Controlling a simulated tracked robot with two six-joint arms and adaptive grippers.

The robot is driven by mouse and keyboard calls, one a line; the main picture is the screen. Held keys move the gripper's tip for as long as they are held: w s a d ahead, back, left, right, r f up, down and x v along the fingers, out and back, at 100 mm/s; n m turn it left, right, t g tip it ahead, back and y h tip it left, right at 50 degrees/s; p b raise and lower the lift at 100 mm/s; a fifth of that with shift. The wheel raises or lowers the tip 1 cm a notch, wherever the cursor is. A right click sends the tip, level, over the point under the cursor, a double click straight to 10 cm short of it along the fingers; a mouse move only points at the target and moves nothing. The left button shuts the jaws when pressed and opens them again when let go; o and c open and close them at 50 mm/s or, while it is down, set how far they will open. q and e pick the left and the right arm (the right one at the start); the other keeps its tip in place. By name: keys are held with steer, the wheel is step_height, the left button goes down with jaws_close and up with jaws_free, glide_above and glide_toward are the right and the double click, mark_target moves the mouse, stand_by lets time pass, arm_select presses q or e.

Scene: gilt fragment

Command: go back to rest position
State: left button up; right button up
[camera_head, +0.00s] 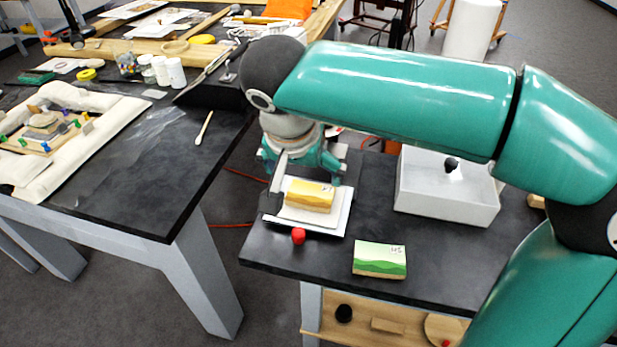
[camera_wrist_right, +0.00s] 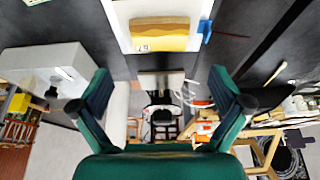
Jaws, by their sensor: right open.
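My right gripper (camera_head: 305,172) is open and empty, on the far side of a yellow painted block (camera_head: 310,194). In the right wrist view its fingers (camera_wrist_right: 160,92) stand wide apart with nothing between them. The yellow block also shows there (camera_wrist_right: 160,35), beyond the fingertips, and lies on a white sheet or tray (camera_head: 336,218). The block looks apart from the fingers; the exact gap is hard to tell. My right arm reaches across from the right side of the head view. My left gripper is in neither view.
A red piece (camera_head: 298,236) and a green painted block (camera_head: 380,259) lie on the dark table (camera_head: 440,255). A pale box (camera_head: 445,200) with a dark-knobbed item stands right. A second table (camera_head: 150,190) at left holds a padded frame (camera_head: 105,118), a swab (camera_head: 204,128) and jars (camera_head: 176,74).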

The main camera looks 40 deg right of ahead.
steer(key=shift+v, duration=1.2)
